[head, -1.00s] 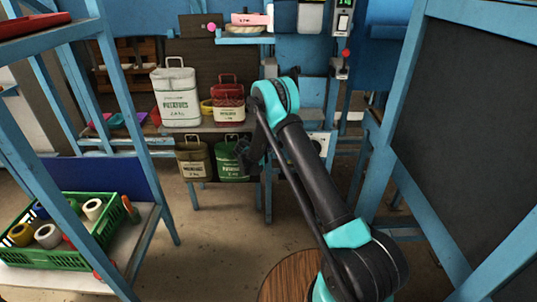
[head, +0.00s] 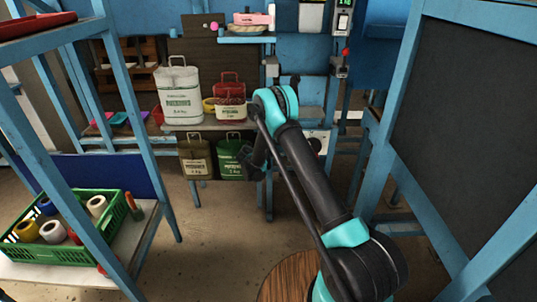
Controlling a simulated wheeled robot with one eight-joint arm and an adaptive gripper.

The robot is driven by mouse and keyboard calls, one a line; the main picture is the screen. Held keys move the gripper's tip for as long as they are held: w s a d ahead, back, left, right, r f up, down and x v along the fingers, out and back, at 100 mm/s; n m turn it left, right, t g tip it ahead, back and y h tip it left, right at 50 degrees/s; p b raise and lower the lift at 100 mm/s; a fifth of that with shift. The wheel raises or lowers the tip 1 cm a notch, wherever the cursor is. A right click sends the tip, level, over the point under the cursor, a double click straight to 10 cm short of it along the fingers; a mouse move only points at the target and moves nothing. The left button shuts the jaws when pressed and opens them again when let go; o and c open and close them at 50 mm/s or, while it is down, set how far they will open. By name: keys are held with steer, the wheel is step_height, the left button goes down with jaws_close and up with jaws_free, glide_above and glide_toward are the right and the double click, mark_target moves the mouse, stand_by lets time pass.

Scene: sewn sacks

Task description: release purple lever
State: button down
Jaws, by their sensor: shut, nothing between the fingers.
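No lever that is clearly purple can be made out. A red knob (head: 346,52) sits on a grey fitting at the right of the back frame. My gripper (head: 251,168) is dark, shut and empty. It hangs low in front of the green sack, well below both knobs, and my arm partly hides it. I cannot tell whether it touches the sack.
A white sack (head: 179,97) and a red-and-white sack (head: 230,101) stand on the back shelf. An olive sack (head: 195,158) and a green sack (head: 229,163) hang below. A green crate (head: 118,222) of rolls is at left. A dark board (head: 465,125) in a blue frame stands right.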

steer(key=s+a+r, duration=0.1)
steer(key=s+r, duration=0.6)
steer(key=w+d+r+n+t+y, duration=0.1)
steer(key=w+d+r+n+t, duration=0.15)
steer(key=r, duration=0.85)
steer(key=w+d+r+n+t+y, duration=0.1)
steer(key=r+n+t, duration=0.3)
steer(key=r, duration=0.7)
steer(key=s+a+r+n+t+y, duration=0.1)
steer(key=s+r+n+y, duration=0.2)
steer(key=r+n, duration=0.25)
steer(key=s+r+n+t+y, duration=0.1)
steer(key=s+r+n+y, duration=0.3)
steer(key=r+n, duration=0.15)
steer(key=s+f+n+g+y, duration=0.35)
steer(key=s+n+g, duration=0.25)
steer(key=s+n, duration=0.65)
steer(key=s+d+f+n+g+h, duration=0.1)
steer(key=s+d+f+g+h, duration=0.1)
steer(key=s+d+f, duration=0.3)
steer(key=s+d+f+g+h, duration=0.2)
steer(key=s+d+f, duration=0.3)
steer(key=s, duration=0.9)
steer(key=s+d+f+n+g+h, duration=0.1)
steer(key=s+d+f+g, duration=0.3)
steer(key=s, duration=0.6)
step_height(320, 180, down, 2)
steer(key=shift+d+f+n+h, duration=0.1)
steer(key=shift+d+n+h, duration=0.2)
steer(key=shift+d+h, duration=0.5)
